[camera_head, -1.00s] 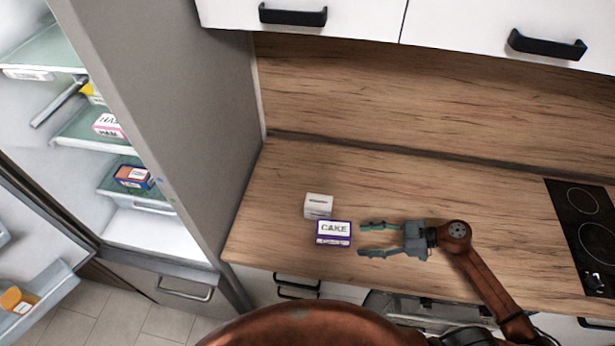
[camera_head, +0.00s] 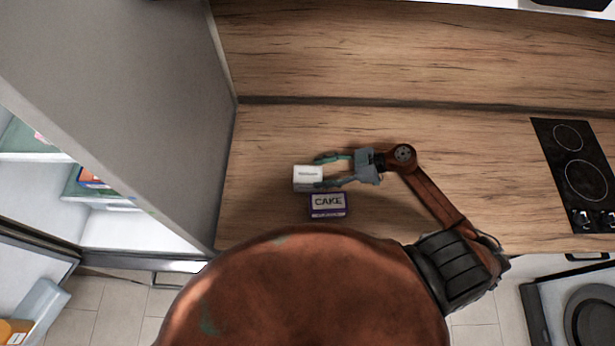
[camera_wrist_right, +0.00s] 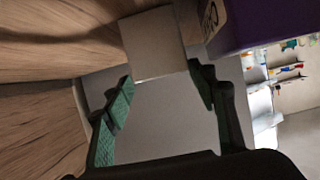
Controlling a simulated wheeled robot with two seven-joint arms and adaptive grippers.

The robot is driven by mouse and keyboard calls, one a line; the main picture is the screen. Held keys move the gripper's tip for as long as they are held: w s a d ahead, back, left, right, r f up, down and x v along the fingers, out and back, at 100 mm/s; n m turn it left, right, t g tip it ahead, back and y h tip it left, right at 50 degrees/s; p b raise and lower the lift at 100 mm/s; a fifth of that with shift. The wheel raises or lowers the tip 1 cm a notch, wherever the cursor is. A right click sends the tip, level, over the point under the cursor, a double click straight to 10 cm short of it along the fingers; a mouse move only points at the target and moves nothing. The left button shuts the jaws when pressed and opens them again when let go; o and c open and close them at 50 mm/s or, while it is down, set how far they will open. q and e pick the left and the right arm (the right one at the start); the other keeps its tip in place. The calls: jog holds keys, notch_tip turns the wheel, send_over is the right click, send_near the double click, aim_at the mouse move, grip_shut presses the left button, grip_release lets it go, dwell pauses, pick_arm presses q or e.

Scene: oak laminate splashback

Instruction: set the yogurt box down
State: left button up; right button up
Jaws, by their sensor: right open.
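A small white box with dark lettering too small to read (camera_head: 307,178), the likely yogurt box, appears upright on the wooden countertop (camera_head: 265,215). My right gripper (camera_head: 320,172) is open, coming from the right, with its fingertips at the box's right side. In the right wrist view the white box (camera_wrist_right: 153,43) shows just beyond the tips of the two green-padded fingers (camera_wrist_right: 160,90). I cannot tell whether the pads touch it. My left gripper is not in view.
A purple and white CAKE box (camera_head: 327,205) stands close in front of the white box; it also shows in the wrist view (camera_wrist_right: 255,22). An open fridge (camera_head: 110,228) is at the left. A black hob (camera_head: 580,172) is at the right. Countertop behind the boxes is clear.

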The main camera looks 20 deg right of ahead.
aim_at(308, 176)
jog(key=x, duration=0.5)
jog(key=shift+s+a+f+p, duration=0.1)
jog(key=shift+a+f+p, duration=0.15)
jog(key=shift+f+p, duration=0.1)
jog(key=shift+r, duration=0.1)
jog(key=c, duration=1.3)
